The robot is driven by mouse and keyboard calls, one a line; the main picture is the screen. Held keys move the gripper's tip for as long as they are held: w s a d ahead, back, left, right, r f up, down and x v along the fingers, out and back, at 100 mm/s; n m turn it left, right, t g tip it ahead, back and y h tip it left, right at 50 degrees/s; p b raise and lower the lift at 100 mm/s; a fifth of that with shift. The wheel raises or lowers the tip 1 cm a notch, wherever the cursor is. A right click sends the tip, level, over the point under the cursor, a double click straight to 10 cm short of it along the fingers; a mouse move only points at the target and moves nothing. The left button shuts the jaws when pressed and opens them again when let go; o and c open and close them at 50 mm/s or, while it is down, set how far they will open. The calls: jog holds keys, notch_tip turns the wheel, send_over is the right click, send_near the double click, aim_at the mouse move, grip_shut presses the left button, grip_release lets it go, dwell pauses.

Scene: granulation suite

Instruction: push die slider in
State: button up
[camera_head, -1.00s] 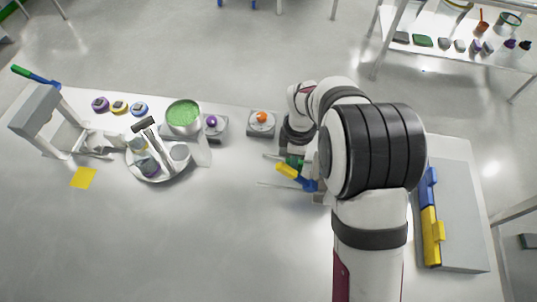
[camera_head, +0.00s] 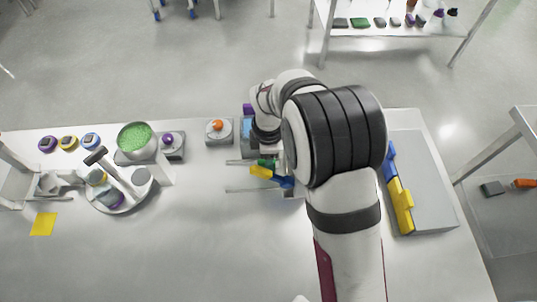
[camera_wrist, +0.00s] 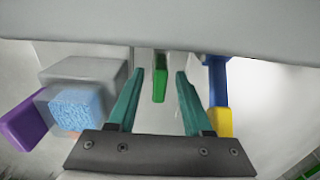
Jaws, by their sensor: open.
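The pale block with two thin rails (camera_head: 240,190) stands on the bench left of my arm in the head view; I cannot tell which part of it is the die slider. A green tab (camera_head: 266,163) shows there, beside a yellow and blue handle (camera_head: 262,172). In the wrist view, my gripper (camera_wrist: 158,73) has its two teal fingers apart, with nothing held between them. The green tab (camera_wrist: 160,84) lies beyond and between the fingertips. The blue and yellow handle (camera_wrist: 219,95) is just right of the right finger. My arm hides much of this in the head view.
A grey block with a blue sponge-like face (camera_wrist: 77,109) and a purple block (camera_wrist: 25,122) stand left of my fingers. An orange-button box (camera_head: 218,131), a bowl of green granules (camera_head: 135,139) and a round tray (camera_head: 120,203) lie left.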

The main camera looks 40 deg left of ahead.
notch_tip(320, 180, up, 16)
jog(key=shift+f, duration=0.15)
dwell(0.3)
jog(key=s+d+r+m, duration=0.1)
jog(key=d+r+m, duration=0.1)
jog(key=d+m, duration=0.85)
jog(key=s+d+r+m, duration=0.1)
jog(key=d+r+m, duration=0.2)
jog(key=d+m, duration=0.7)
jog(key=s+d+f+m+y, duration=0.1)
jog(key=s+d+f+m, duration=0.2)
jog(key=s+d+m, duration=0.7)
jog(key=shift+s+d+f+m+y, duration=0.35)
jog(key=shift+s+d+m+y, duration=0.05)
jog(key=shift+d+m, duration=0.65)
